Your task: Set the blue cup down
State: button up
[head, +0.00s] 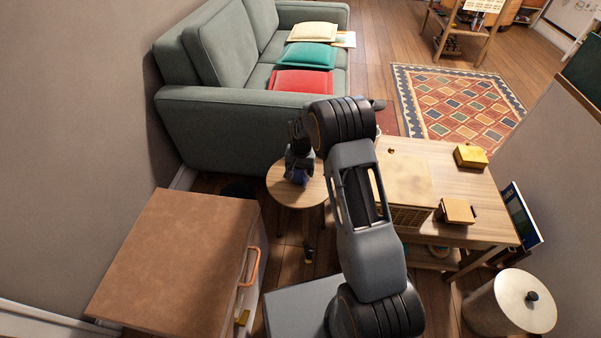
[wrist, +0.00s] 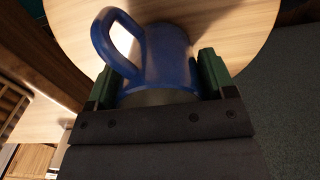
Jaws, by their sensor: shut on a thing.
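The blue cup (wrist: 168,55) sits between the two green fingers of my gripper (wrist: 160,72), which is shut on it. Its handle points to the upper left in the wrist view. The round wooden table (wrist: 228,22) lies behind the cup. In the head view my gripper (head: 298,164) points down over this small round table (head: 290,196), and only a little of the cup (head: 298,178) shows under it. I cannot tell whether the cup touches the tabletop.
A grey-green sofa (head: 215,120) stands just behind the round table. A wooden table (head: 455,185) with boxes is to its right, and a brown-topped cabinet (head: 180,255) is at the front left. The visible top of the round table around the cup is bare.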

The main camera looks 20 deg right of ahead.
jog(key=shift+f, duration=0.25)
jog(key=shift+f, duration=0.15)
jog(key=o, duration=1.1)
